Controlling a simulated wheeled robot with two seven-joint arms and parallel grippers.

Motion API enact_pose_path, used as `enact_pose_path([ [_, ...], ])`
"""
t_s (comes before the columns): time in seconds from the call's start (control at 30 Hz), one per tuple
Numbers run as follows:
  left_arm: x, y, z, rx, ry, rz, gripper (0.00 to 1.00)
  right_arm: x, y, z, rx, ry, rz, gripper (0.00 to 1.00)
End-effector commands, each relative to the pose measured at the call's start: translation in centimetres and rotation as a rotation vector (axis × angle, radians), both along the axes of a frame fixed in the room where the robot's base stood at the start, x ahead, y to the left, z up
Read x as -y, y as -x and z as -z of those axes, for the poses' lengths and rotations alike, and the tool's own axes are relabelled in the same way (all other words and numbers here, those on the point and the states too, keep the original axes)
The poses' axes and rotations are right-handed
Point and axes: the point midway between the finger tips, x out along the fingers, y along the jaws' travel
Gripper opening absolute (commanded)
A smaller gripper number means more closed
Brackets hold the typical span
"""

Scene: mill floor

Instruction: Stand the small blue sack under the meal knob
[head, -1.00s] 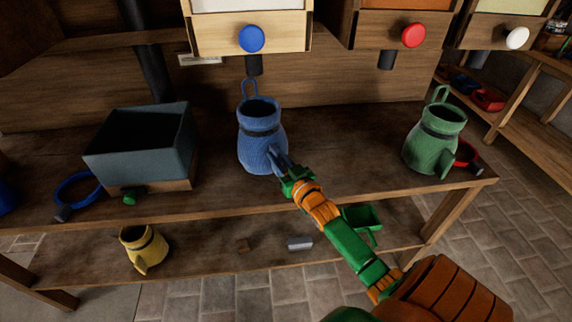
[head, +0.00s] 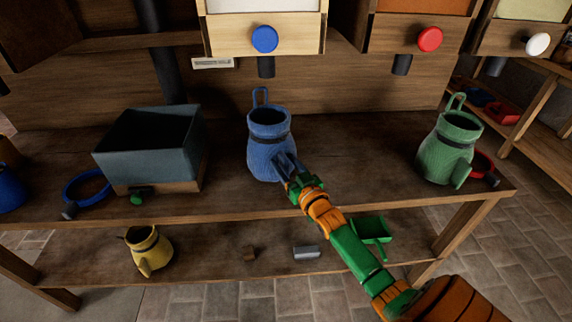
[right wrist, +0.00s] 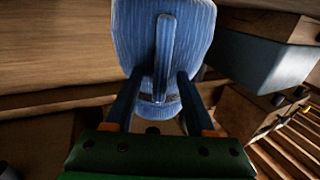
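A blue sack (head: 265,150) with a dark band and a loop at its back stands upright on the bench, a little in front of the spout below the blue knob (head: 265,39). My right gripper (head: 287,168) is at its front right, low down. In the right wrist view the fingers (right wrist: 157,100) stand apart on either side of the sack's narrow upright fin (right wrist: 164,50), with gaps visible. Another blue object (head: 10,190), perhaps a sack, is cut off at the left edge. I cannot read which knob is meal. My left gripper is not in view.
A red knob (head: 430,39) and a white knob (head: 537,44) are further right. A green sack (head: 448,150) stands right, a grey-blue open box (head: 145,160) left. A yellow sack (head: 148,250) and a green scoop (head: 371,230) are on the lower shelf.

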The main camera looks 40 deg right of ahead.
Motion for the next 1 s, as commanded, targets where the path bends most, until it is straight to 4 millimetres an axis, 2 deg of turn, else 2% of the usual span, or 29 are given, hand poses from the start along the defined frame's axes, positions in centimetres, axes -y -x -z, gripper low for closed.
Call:
enact_pose_path([
  [0.27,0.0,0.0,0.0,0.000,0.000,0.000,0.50,-0.1,0.3,0.1,-0.002,0.000,0.000,0.54],
  [0.37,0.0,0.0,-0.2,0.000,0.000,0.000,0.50,-0.3,1.4,0.1,-0.003,0.000,-0.001,0.54],
  [0.6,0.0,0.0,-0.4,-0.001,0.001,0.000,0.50,-0.9,5.8,0.2,-0.003,0.000,0.000,0.54],
  [0.7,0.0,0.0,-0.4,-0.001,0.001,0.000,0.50,-1.1,6.8,0.1,-0.002,0.000,0.000,0.54],
  [0.83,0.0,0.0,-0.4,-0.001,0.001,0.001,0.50,-1.2,7.1,0.1,-0.003,0.000,0.000,0.54],
  [0.9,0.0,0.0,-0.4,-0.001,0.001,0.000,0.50,-2.0,7.2,1.0,-0.053,-0.003,-0.012,0.54],
  [0.97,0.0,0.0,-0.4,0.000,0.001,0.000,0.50,-3.8,7.8,3.0,-0.166,-0.009,-0.033,0.54],
  [1.0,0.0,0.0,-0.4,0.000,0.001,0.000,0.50,-5.4,8.6,4.6,-0.262,-0.009,-0.052,0.54],
])
